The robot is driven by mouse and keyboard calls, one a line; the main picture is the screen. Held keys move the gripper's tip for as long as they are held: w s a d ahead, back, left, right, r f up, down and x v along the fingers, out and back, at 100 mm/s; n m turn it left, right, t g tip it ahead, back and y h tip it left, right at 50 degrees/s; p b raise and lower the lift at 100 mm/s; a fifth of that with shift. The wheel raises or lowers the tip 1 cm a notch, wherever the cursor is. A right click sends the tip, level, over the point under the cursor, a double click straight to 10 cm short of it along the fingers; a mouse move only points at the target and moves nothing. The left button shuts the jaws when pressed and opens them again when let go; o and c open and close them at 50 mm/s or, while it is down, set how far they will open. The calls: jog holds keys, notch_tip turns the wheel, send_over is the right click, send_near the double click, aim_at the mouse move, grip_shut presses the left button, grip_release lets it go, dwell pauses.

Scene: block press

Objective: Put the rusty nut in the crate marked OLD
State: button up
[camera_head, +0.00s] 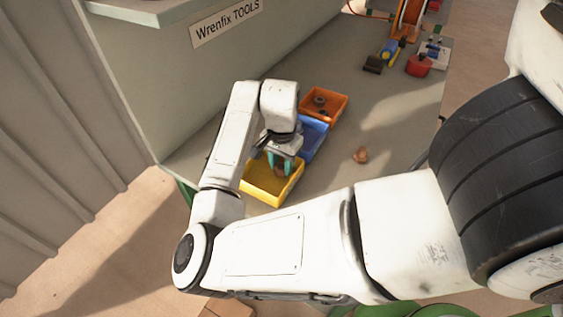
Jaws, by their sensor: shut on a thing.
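My gripper (279,163) points down over the yellow crate (262,196), with its teal fingertips at or just above the crate's opening. It is shut on a small brown thing (281,173) that looks like a rusty nut and is partly hidden by the fingers. I cannot tell whether this thing touches the crate's floor. Another brown, rusty-looking piece (361,155) lies on the bench to the right of the crates. A blue crate (315,138) and an orange crate (333,99) stand in a row behind the yellow one. No OLD mark is readable from here.
The orange crate holds dark nut-like pieces (320,101). A red thing (418,65), a dark block (372,64) and other tools lie at the bench's far end. A panel marked "Wrenfix TOOLS" (226,22) rises behind. The bench (392,125) right of the crates is mostly clear.

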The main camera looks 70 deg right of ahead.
aim_at(282, 166)
jog(key=o, duration=1.1)
notch_tip(282, 166, up, 12)
jog(key=shift+r, duration=0.1)
